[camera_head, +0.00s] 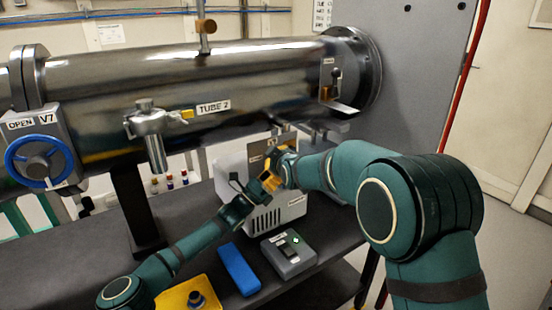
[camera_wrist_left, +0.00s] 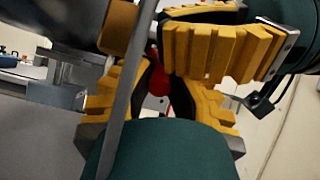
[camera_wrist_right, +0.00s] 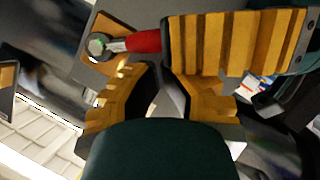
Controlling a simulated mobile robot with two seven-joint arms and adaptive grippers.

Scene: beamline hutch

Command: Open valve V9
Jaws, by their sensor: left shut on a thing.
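No label reading V9 is legible. In the right wrist view a red handle (camera_wrist_right: 143,41) on a metal stem stands out from a tan plate (camera_wrist_right: 97,25). A red piece (camera_wrist_left: 158,83), probably the same handle, shows between the yellow finger pads of my left gripper (camera_wrist_left: 157,70), which is shut on it; its grasp is partly hidden. In the head view my left gripper (camera_head: 264,187) is close to my right gripper (camera_head: 282,168), below the tube. My right gripper's fingers are beside the red handle; whether they touch it or are closed is unclear.
The steel tube (camera_head: 230,85) labelled TUBE 2 runs above both grippers. A blue V7 handwheel (camera_head: 40,162) is at left. A pale vented box (camera_head: 283,213) stands behind the grippers. A grey switch box (camera_head: 288,252), blue block (camera_head: 238,269) and yellow tray (camera_head: 180,297) lie on the dark bench.

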